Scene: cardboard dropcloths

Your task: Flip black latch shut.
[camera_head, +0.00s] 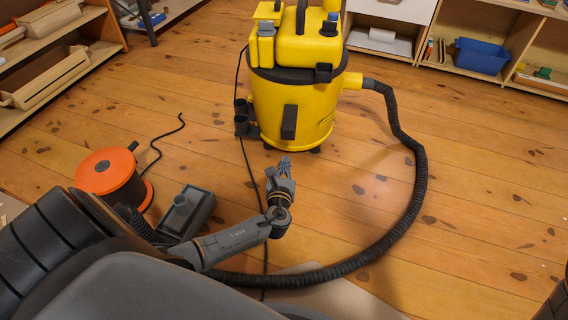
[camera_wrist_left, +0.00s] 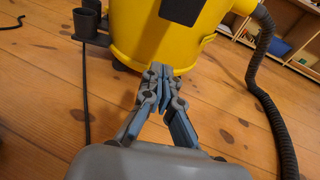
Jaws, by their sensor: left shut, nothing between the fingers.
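A yellow vacuum cleaner (camera_head: 296,95) stands upright on the wooden floor at the top middle. A black upright piece (camera_head: 289,122) sits on the front of its drum, and a black clip (camera_head: 323,72) sits at the dark rim. I cannot tell for sure which is the latch. The left wrist view shows the drum (camera_wrist_left: 150,40) with a black piece (camera_wrist_left: 182,10) cut by the top edge. My left gripper (camera_head: 284,163) is shut and empty, in front of the drum and apart from it; its fingertips (camera_wrist_left: 160,72) meet in the wrist view. My right gripper is out of view.
A black hose (camera_head: 418,190) curves around the right and front floor. A dark cable (camera_head: 248,170) runs down the floor. Shelves (camera_head: 500,65) line the back.

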